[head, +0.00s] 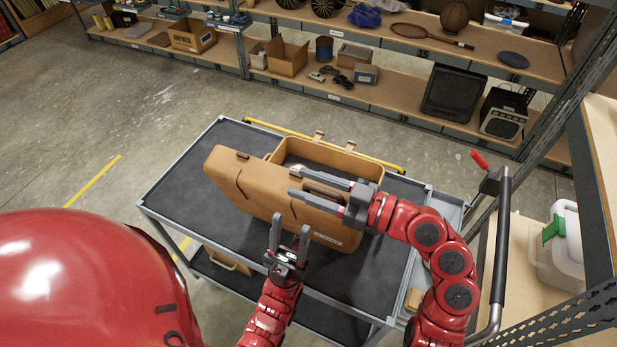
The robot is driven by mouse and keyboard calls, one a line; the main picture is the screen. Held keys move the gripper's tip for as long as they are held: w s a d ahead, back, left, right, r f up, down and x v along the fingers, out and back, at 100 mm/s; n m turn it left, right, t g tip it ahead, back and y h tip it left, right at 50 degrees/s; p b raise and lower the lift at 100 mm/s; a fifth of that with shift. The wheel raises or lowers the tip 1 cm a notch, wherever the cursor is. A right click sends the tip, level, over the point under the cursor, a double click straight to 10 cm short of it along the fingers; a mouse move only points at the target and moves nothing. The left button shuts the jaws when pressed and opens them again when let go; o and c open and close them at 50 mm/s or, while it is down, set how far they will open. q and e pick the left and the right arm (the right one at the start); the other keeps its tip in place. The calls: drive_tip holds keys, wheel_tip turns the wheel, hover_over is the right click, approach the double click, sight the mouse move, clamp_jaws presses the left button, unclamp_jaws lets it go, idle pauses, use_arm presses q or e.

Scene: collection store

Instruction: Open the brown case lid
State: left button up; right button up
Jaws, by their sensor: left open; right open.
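The brown case (368,166) is on the cart's dark top. Its lid (240,182) is raised and tilted towards me, with its outer face showing. Behind it, part of the case's open inside shows, with something small and shiny in it. Two latches stand up at the far rim. My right gripper (292,182) is open, its fingers pointing left over the upper part of the lid. My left gripper (290,223) is open and points up at the lid's near face. I cannot tell whether either gripper touches the lid.
The grey cart (172,192) has some bare room left of the case. Another brown item with a handle (228,260) lies on its lower shelf. Storage shelves (400,115) stand behind. At the right are a black push handle (500,240) and a white container (562,250).

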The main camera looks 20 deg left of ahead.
drive_tip(key=shift+a, duration=0.1)
clamp_jaws()
idle(1.4)
